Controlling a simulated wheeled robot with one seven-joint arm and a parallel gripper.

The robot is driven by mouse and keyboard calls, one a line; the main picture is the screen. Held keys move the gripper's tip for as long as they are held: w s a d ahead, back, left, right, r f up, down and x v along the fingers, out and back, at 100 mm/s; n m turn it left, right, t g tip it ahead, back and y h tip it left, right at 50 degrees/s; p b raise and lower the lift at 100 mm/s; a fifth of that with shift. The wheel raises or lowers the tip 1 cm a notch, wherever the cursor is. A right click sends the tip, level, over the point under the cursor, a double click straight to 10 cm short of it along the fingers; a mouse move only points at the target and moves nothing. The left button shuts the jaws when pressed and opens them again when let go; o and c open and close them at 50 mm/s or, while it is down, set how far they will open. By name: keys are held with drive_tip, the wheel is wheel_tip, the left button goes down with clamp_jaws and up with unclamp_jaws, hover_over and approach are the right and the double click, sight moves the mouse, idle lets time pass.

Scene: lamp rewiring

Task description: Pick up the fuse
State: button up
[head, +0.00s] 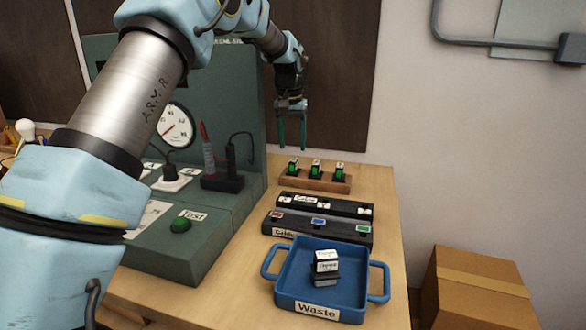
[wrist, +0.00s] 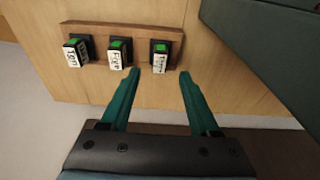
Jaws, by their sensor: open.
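Three small black blocks with green tops and white labels stand in a row on a wooden rack (head: 315,182). The middle block (wrist: 119,53) has a label that looks like "Fuse" or a similar word, too small to be sure. The left block (wrist: 77,51) and right block (wrist: 160,57) have different labels. My gripper (head: 292,146) is open and empty, above and behind the rack in the head view. In the wrist view its teal fingers (wrist: 157,80) point at the rack, with the right block just beyond the gap between the tips.
A blue "Waste" tray (head: 283,300) holds stacked labelled black blocks (head: 326,266). Two black holders (head: 322,205) lie between tray and rack. A green test panel (head: 215,110) with a gauge and plugs rises left of the rack. A cardboard box (head: 480,290) stands right of the table.

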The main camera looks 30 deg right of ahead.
sight(293, 160)
drive_tip(key=shift+w+d+f+p, duration=0.15)
drive_tip(key=shift+f+p, duration=0.25)
drive_tip(key=shift+f, duration=0.75)
drive_tip(key=shift+w+d+f+p, duration=0.15)
drive_tip(key=shift+f+p, duration=0.3)
drive_tip(key=shift+f, duration=0.75)
drive_tip(key=shift+w+d+f+p, duration=0.15)
drive_tip(key=shift+f+p, duration=0.25)
drive_tip(key=shift+f, duration=0.75)
drive_tip(key=shift+c, duration=0.3)
clamp_jaws()
